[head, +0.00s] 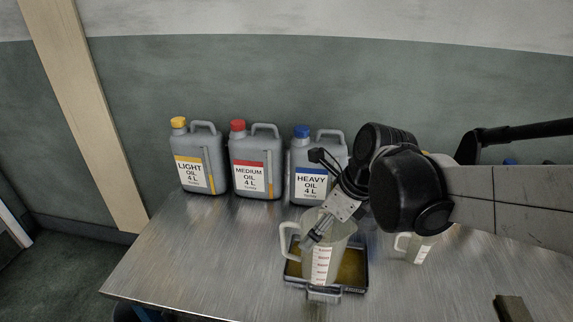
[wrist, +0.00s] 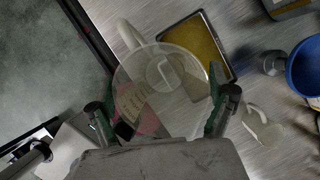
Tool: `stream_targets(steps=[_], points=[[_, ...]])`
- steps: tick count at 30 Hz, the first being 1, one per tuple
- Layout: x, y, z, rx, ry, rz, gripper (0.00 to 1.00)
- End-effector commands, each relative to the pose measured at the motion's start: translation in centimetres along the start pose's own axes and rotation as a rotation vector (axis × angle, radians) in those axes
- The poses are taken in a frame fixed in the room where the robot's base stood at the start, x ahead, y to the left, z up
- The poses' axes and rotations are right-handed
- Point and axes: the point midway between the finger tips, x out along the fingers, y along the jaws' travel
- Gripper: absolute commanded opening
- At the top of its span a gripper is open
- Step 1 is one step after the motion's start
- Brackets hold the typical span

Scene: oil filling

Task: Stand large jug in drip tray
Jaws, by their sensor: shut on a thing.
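The large jug (head: 322,262) is a clear, pale measuring jug with a handle on its left and a red-marked scale. My gripper (head: 318,228) is shut on its upper part. In the wrist view the jug (wrist: 165,75) sits between the two fingers of my gripper (wrist: 162,105), its round opening facing the camera. The drip tray (head: 361,287) is black-rimmed with a golden-brown floor. In the head view the jug overlaps it; in the wrist view the tray (wrist: 229,68) shows beside and partly behind the jug. I cannot tell whether the jug's base touches the tray.
Light (head: 190,170), medium (head: 248,180) and heavy oil cans (head: 311,187) stand at the back. A smaller jug (head: 420,248) stands right of the tray, partly behind my arm. A blue bowl-like thing (wrist: 306,68) shows in the wrist view. A dark block (head: 513,308) lies front right. The table's left is clear.

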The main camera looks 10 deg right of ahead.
Motion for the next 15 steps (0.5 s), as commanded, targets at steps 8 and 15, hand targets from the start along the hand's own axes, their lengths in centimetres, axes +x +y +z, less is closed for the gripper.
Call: stream_targets(steps=[8, 15], points=[[2.5, -3.9, -0.2, 0.001, 0.000, -0.001, 0.45], [4.5, -7.1, -0.4, 0.001, -0.001, 0.000, 0.45]])
